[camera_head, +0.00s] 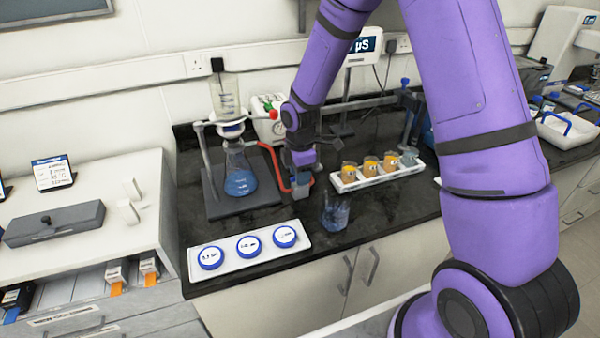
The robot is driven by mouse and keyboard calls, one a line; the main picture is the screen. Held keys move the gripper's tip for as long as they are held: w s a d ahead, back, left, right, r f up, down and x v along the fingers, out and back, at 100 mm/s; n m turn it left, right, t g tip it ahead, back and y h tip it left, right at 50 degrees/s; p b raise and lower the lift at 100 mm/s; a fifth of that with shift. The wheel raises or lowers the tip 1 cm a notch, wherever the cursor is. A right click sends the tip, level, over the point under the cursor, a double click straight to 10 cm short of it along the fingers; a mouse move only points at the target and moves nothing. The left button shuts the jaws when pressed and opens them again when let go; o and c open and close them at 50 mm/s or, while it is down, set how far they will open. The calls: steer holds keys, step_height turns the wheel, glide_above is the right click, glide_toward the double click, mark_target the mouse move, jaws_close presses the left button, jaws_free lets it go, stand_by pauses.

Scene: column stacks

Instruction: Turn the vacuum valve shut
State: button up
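The vacuum line is a red hose (275,165) that runs from the filter flask (240,180), which holds blue liquid, and curves down near my gripper. My gripper (301,187) points down at the end of the purple arm, just right of the hose. It is small here, and I cannot tell whether its fingers are apart or touch anything. A red knob (273,114) shows on a white unit (267,128) behind the arm. I cannot tell for sure which part is the valve; it may be hidden by my gripper.
A clear beaker (335,214) stands in front of my gripper. A white rack (348,185) with several orange-filled jars is to the right. A white tray (239,265) with three blue-rimmed round dishes lies at the front edge. The black counter (410,210) is clear at front right.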

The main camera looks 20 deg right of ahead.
jaws_close()
steer(key=shift+m, duration=0.4)
steer(key=m, duration=0.3)
steer(key=shift+m, duration=0.3)
steer(key=m, duration=0.4)
steer(key=shift+m, duration=0.3)
steer(key=m, duration=0.4)
steer(key=shift+m, duration=2.5)
